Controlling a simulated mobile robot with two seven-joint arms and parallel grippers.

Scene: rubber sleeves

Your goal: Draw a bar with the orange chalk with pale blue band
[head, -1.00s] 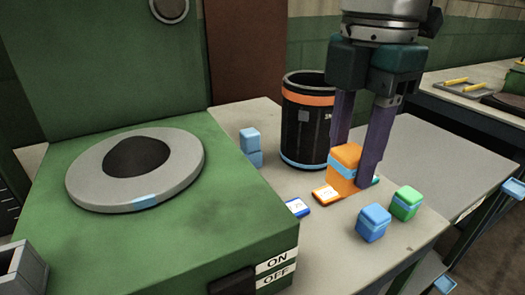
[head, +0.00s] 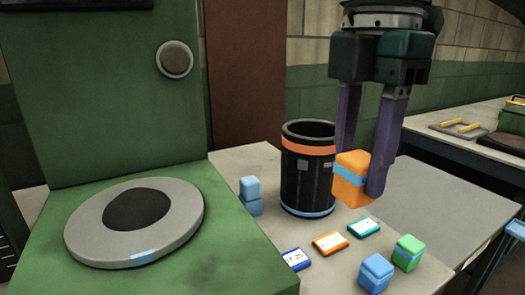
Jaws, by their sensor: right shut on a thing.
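The orange chalk (head: 350,190) is a rounded orange block with a pale blue band around it. My right gripper (head: 359,176) points down and is shut on the chalk, one purple finger on each side. The chalk hangs above the pale table, just right of the black bin. My left gripper is not in view. No drawn bar shows on any surface.
A black bin (head: 308,180) with an orange stripe stands behind. Blue (head: 376,273) and green (head: 408,252) banded blocks stand at front right; two pale blue blocks (head: 250,187) are stacked left. Orange (head: 330,243), blue and teal cards lie between. A green machine (head: 225,245) carries a grey disc.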

